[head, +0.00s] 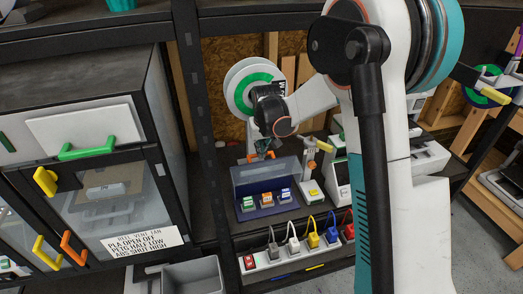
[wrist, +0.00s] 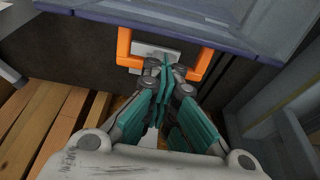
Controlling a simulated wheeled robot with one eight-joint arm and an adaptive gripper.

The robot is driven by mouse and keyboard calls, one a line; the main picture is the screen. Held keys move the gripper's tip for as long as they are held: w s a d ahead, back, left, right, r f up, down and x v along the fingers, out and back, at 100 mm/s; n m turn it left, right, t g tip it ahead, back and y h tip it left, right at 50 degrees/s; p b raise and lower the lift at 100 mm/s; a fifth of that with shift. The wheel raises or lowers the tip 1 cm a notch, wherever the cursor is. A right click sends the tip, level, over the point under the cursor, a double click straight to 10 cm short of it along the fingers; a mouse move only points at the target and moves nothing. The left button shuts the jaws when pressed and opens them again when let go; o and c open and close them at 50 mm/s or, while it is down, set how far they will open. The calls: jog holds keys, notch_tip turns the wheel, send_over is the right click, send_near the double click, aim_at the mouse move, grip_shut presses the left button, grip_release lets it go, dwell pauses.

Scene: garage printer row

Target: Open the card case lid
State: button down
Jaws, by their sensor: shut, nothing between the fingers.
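The dark blue card case (head: 243,213) sits on the shelf in the head view. Its lid (head: 265,174) stands raised at the back, and a row of labelled cards (head: 267,201) shows inside. In the wrist view the blue lid (wrist: 230,22) spans the top, with an orange handle (wrist: 124,48) at its edge. My gripper (head: 263,147) is at the lid's top edge. In the wrist view my gripper (wrist: 165,68) is shut and empty, its teal fingertips overlapping the opening of the handle. Whether they touch the handle I cannot tell.
A power strip (head: 265,266) with several coloured plugs lies in front of the case. A yellow-tabbed device (head: 313,192) stands close to its right. A dark cabinet (head: 150,105) with coloured handles is at left. A grey bin (head: 193,275) is at lower left.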

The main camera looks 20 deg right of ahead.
jog(key=shift+s+f, duration=0.2)
jog(key=shift+f, duration=0.15)
jog(key=c, duration=1.4)
grip_release()
jog(key=o, duration=1.1)
jog(key=shift+w+f, duration=0.15)
jog(key=shift+w, duration=0.1)
jog(key=o, duration=0.3)
jog(key=shift+r, duration=0.25)
jog(key=v, duration=1.2)
jog(key=shift+w, duration=0.1)
